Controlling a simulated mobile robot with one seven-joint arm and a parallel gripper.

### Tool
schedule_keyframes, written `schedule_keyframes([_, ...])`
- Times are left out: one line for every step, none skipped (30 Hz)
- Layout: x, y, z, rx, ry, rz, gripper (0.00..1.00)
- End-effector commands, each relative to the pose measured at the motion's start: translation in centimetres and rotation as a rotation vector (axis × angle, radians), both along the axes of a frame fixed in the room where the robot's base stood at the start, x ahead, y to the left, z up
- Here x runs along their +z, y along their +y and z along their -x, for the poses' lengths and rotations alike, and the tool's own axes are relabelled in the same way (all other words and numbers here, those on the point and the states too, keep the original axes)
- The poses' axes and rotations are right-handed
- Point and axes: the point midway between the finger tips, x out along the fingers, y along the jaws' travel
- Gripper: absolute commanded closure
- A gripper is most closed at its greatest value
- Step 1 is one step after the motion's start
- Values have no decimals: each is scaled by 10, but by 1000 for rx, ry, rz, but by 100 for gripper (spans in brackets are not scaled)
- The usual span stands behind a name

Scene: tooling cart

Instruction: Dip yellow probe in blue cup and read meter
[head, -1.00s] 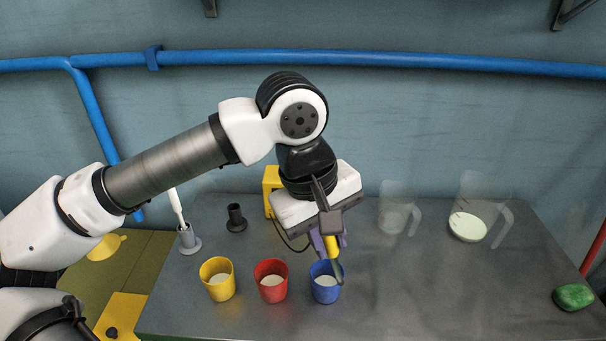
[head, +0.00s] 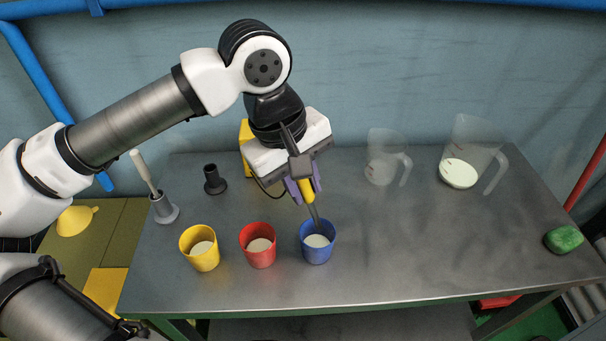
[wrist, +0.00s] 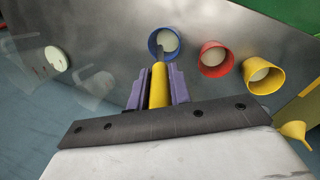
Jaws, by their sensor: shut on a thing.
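My gripper (head: 303,190) is shut on the yellow probe (head: 307,193), its purple fingers on either side of the handle. The probe points down and slightly right, its grey tip at the mouth of the blue cup (head: 317,252); how deep it reaches is unclear. The blue cup stands upright, rightmost of three cups, with pale contents. In the wrist view the probe (wrist: 158,85) points at the blue cup (wrist: 152,47), with a dark tip against its opening. A yellow box (head: 246,135), perhaps the meter, stands behind my gripper with a dark cable; its display is not visible.
The red cup (head: 257,253) and yellow cup (head: 199,256) stand to the left. Behind are a black holder (head: 214,181) and a grey holder (head: 165,212) with a white-handled tool. Clear jugs (head: 384,165) (head: 470,150) stand back right. A green lump (head: 563,240) lies far right.

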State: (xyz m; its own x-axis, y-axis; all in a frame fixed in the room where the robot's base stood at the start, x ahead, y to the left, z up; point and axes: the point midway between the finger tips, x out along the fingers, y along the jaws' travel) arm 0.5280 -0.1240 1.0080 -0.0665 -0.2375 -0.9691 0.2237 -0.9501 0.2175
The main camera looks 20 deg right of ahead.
Motion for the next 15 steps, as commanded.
schedule_keyframes([-9, 0, 0, 0, 1, 0, 100])
schedule_keyframes([-14, 0, 0, 0, 1, 0, 100])
schedule_keyframes([-18, 0, 0, 0, 1, 0, 100])
schedule_keyframes([-20, 0, 0, -1, 1, 0, 100])
schedule_keyframes([-23, 0, 0, -1, 1, 1, 100])
schedule_keyframes([-27, 0, 0, -1, 1, 1, 100])
schedule_keyframes([-29, 0, 0, -1, 0, 1, 100])
schedule_keyframes([-32, 0, 0, -1, 1, 1, 100])
schedule_keyframes([-36, 0, 0, -1, 0, 1, 100])
schedule_keyframes([-39, 0, 0, -1, 0, 1, 100])
schedule_keyframes([-42, 0, 0, -1, 0, 1, 100])
schedule_keyframes([-45, 0, 0, -1, 0, 1, 100])
schedule_keyframes([-48, 0, 0, -1, 1, 1, 100])
schedule_keyframes([-51, 0, 0, -1, 1, 1, 100])
schedule_keyframes([-55, 0, 0, -1, 1, 1, 100])
